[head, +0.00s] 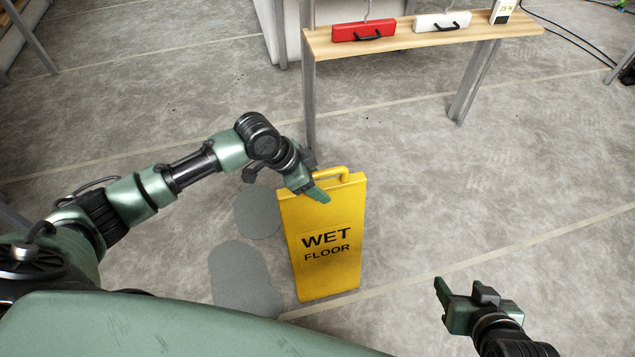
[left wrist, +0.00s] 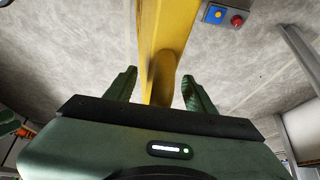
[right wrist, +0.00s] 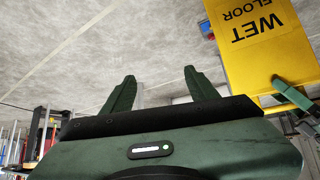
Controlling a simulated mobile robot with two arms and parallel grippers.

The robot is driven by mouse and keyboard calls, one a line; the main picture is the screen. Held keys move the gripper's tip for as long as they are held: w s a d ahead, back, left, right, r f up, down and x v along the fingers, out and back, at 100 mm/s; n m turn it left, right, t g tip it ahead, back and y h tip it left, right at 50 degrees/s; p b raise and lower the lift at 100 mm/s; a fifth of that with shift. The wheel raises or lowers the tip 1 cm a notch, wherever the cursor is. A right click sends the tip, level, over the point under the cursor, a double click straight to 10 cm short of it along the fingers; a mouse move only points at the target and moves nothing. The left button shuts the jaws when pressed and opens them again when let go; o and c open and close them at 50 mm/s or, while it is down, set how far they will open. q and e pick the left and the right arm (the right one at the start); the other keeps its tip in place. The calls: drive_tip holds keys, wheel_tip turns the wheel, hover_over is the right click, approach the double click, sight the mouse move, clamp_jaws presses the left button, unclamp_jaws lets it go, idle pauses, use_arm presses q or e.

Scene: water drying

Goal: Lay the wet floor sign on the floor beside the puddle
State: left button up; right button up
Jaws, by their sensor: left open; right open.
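The yellow wet floor sign (head: 325,250) stands upright on the floor in the middle of the head view, its lettered face toward me and a yellow handle on top. It also shows in the left wrist view (left wrist: 168,25) and upside down in the right wrist view (right wrist: 262,55). The puddle (head: 245,278) is a pair of darker grey patches on the floor just left of the sign. My left gripper (head: 312,190) is open at the sign's top, its fingers (left wrist: 160,92) on either side of the handle. My right gripper (head: 460,292) is open and empty, right of the sign.
A wooden bench (head: 420,38) stands behind the sign, with a red case (head: 363,32) and a white case (head: 442,22) on it. The grey floor (head: 440,190) right of the sign is clear. Black cables lie at the far right.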

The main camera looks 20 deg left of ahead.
use_arm(q)
drive_tip(key=shift+a+r, duration=0.1)
drive_tip(key=shift+r, duration=0.15)
drive_tip(key=p+v, duration=0.2)
drive_tip(key=v, duration=0.3)
drive_tip(key=shift+s+a+r, duration=0.15)
drive_tip(key=shift+r, duration=0.2)
drive_tip(key=p+v, duration=0.1)
drive_tip(key=v, duration=0.3)
drive_tip(key=shift+s+a+r, duration=0.1)
drive_tip(key=shift+a+r, duration=0.05)
drive_tip(key=shift+r, duration=0.05)
drive_tip(key=shift+s+a+r, duration=0.2)
drive_tip(key=shift+a+r, duration=0.05)
drive_tip(key=shift+r, duration=0.3)
use_arm(e)
drive_tip(key=s+d+f+g+h, duration=0.1)
drive_tip(key=s+g, duration=0.3)
drive_tip(key=s, duration=0.4)
drive_tip(key=shift+s+d+f+g, duration=0.15)
drive_tip(key=shift+s+d+g, duration=0.2)
drive_tip(key=shift+d, duration=0.55)
drive_tip(key=shift+a, duration=0.1)
